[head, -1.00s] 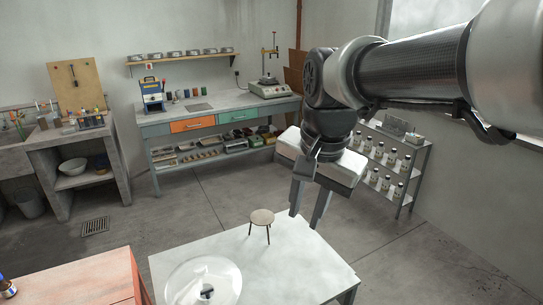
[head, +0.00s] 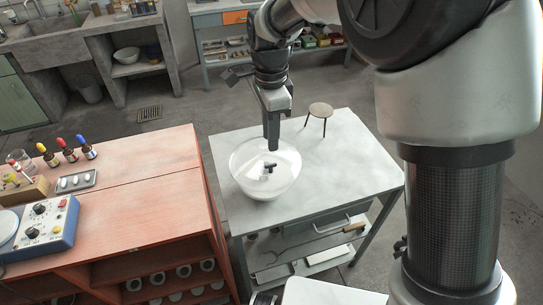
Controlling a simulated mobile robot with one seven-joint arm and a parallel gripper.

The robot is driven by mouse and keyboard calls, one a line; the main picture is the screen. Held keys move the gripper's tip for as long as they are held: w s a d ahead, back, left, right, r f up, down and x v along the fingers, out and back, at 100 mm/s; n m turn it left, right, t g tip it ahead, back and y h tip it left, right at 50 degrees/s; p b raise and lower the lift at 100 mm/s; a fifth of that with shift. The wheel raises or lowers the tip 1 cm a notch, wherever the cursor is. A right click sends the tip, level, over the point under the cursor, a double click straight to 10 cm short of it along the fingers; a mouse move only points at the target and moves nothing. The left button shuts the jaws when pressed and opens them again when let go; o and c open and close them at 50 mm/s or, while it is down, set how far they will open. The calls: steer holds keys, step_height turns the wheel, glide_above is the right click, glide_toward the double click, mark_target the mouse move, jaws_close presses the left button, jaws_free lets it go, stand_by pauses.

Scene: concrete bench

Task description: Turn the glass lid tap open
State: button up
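A round glass vessel with a clear lid (head: 286,182) stands on the pale grey bench. A small dark tap (head: 268,167) sits at the middle of the lid, with a white patch around or under it. My gripper (head: 272,146) points straight down above the far side of the lid, just behind the tap in the picture. Its fingers line up one behind the other from this view, so the gap between them is hidden. I cannot tell whether the fingertips touch the glass.
A small tripod stand (head: 320,110) is on the pale bench (head: 350,160), right of the vessel. A red-orange bench (head: 150,190) at left holds dropper bottles (head: 68,150), a small tray (head: 76,181) and a blue instrument (head: 45,225). A gap separates the benches.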

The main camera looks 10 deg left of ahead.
mark_target(271, 165)
step_height(271, 165, down, 9)
steer(key=shift+r, duration=0.2)
jaws_close()
